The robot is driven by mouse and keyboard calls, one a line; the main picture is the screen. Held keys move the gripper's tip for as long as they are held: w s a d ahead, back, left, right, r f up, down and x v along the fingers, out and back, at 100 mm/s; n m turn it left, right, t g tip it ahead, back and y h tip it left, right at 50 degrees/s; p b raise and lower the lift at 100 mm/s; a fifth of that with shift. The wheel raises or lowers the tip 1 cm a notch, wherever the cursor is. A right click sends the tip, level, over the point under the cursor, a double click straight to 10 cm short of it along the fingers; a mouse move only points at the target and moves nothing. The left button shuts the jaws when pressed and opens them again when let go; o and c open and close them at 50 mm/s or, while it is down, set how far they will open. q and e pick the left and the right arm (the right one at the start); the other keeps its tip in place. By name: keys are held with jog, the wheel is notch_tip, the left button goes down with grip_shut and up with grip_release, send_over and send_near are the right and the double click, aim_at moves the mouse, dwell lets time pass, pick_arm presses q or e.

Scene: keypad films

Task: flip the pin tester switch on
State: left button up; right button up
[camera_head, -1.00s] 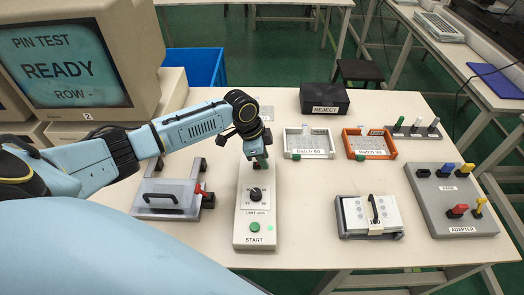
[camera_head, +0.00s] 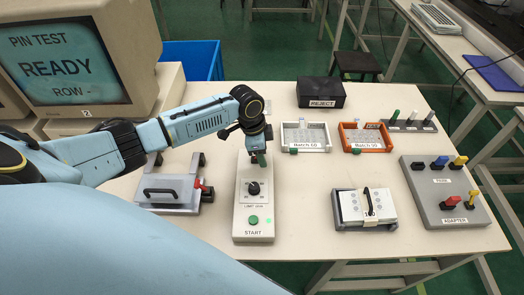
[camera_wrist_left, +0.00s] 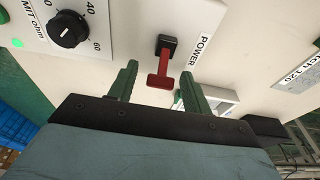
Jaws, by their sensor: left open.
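The pin tester (camera_head: 254,222) is a long pale box with a black limit dial, a green START button and a lit green lamp. Its red-handled POWER switch (camera_wrist_left: 160,70) shows in the left wrist view, on a black base, just beyond and between the fingertips. In the head view my gripper hides the switch. My left gripper (camera_head: 258,158) is over the far end of the tester, pointing down. Its green fingers (camera_wrist_left: 155,82) are open in the left wrist view, one on each side of the red lever, with nothing held. My right gripper is out of view.
A clamp fixture with a black handle (camera_head: 168,192) stands left of the tester. Batch trays (camera_head: 305,150) and (camera_head: 366,152) an orange tray sit to the right, with a black REJECT box (camera_head: 321,92) behind. A monitor (camera_head: 65,55) reads READY.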

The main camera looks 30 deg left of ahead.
pick_arm(q)
jog(key=p+v, duration=0.2)
jog(key=v, duration=1.1)
jog(key=shift+r, duration=0.2)
